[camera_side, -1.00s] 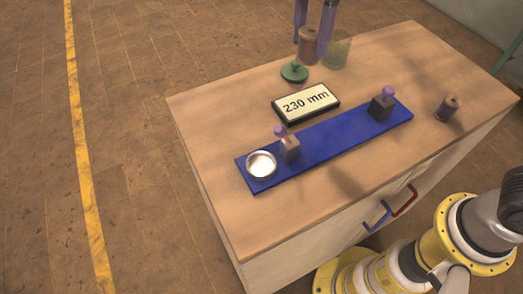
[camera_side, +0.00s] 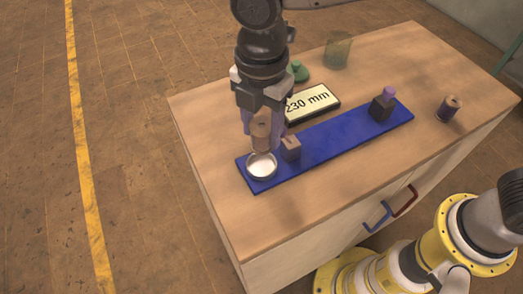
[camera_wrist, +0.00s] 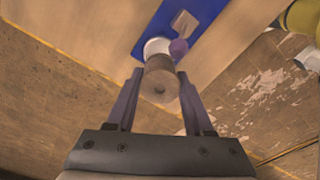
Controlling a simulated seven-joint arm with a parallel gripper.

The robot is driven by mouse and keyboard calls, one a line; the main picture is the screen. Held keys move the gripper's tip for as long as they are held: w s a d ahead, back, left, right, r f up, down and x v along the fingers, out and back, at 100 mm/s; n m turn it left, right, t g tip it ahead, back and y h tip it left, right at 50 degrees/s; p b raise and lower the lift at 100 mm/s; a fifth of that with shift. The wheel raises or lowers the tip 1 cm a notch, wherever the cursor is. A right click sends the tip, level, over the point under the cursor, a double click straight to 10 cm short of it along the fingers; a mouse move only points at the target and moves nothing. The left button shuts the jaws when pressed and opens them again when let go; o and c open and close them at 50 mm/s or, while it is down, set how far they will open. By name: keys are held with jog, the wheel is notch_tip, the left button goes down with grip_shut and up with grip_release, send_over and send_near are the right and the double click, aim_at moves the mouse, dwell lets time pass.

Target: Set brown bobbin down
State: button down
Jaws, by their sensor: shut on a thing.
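The brown bobbin (camera_side: 261,128) is held upright between the purple fingers of my gripper (camera_side: 262,140), above the white round dish (camera_side: 262,167) at the left end of the blue board (camera_side: 335,137). I cannot tell whether its lower end touches the dish. In the wrist view the bobbin (camera_wrist: 160,82) sits between the fingers of my gripper (camera_wrist: 160,95) and covers part of the white dish (camera_wrist: 155,47).
A brown block (camera_side: 290,148) stands close right of the dish. A dark block with a purple knob (camera_side: 383,105), another bobbin (camera_side: 449,108), a "230 mm" sign (camera_side: 312,102), a green knobbed piece (camera_side: 299,71) and a greenish glass (camera_side: 338,50) are on the table.

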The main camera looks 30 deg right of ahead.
aim_at(262, 125)
jog(key=shift+f, duration=3.65)
jog(key=shift+c, duration=1.4)
grip_release()
jog(key=shift+f, duration=0.1)
notch_tip(262, 125, up, 12)
jog(key=shift+r, duration=0.1)
jog(key=shift+d, duration=0.1)
